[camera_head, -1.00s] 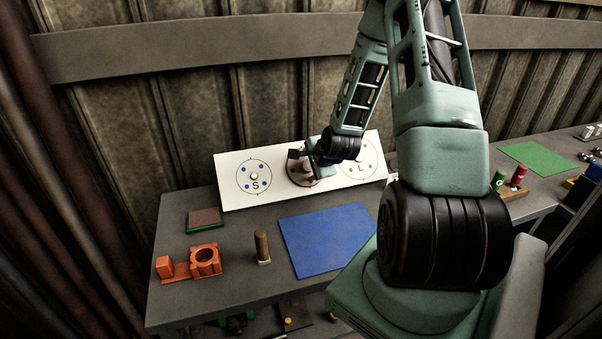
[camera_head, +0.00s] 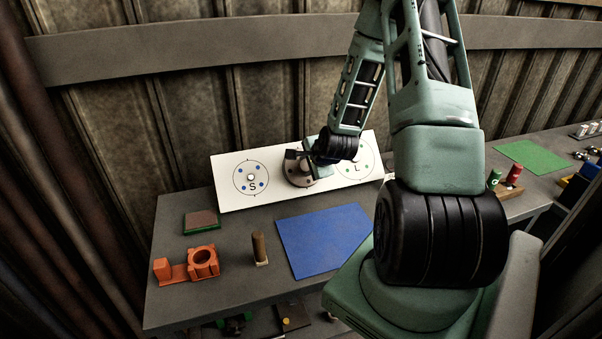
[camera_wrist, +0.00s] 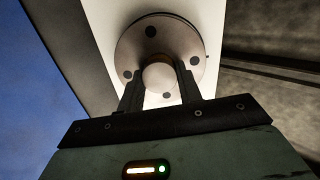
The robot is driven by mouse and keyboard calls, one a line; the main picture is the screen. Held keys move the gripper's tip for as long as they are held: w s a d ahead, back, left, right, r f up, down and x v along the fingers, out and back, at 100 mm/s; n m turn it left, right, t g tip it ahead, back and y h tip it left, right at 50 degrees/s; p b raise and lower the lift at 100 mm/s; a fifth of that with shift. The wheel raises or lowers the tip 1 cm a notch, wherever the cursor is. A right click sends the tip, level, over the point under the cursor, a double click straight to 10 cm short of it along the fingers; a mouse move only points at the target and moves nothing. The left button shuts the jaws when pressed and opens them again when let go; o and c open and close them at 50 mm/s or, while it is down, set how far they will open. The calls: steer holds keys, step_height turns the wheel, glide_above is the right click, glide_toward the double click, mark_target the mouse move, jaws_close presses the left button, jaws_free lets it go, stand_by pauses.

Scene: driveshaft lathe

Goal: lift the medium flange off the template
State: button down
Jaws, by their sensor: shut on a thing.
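The medium flange (camera_wrist: 139,45) is a round metal disc with dark bolt holes and a central hub, seen face-on in the wrist view. In the head view the flange (camera_head: 295,178) is at the middle of the white template board (camera_head: 218,183), between the S and L circles, partly hidden by my gripper. My gripper (camera_wrist: 159,84) is shut on the hub, one dark finger on each side of it. It also shows in the head view (camera_head: 303,160). Whether the flange touches the board or is slightly off it, I cannot tell.
A blue mat (camera_head: 322,240) lies in front of the template. An orange fixture (camera_head: 188,266), an upright wooden-handled tool (camera_head: 259,248) and a small green-edged block (camera_head: 201,222) stand to the left. A green mat (camera_head: 533,156) lies on the right bench. A corrugated wall rises behind.

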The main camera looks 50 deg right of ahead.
steer(key=shift+p+v, duration=1.2)
steer(key=shift+v, duration=1.35)
steer(key=shift+w+a+r, duration=0.15)
steer(key=shift+a, duration=0.05)
steer(key=w+r+p+v, duration=0.1)
steer(key=p+v, duration=0.5)
steer(key=p, duration=0.5)
steer(key=shift+p, duration=0.3)
steer(key=shift+s+a, duration=0.1)
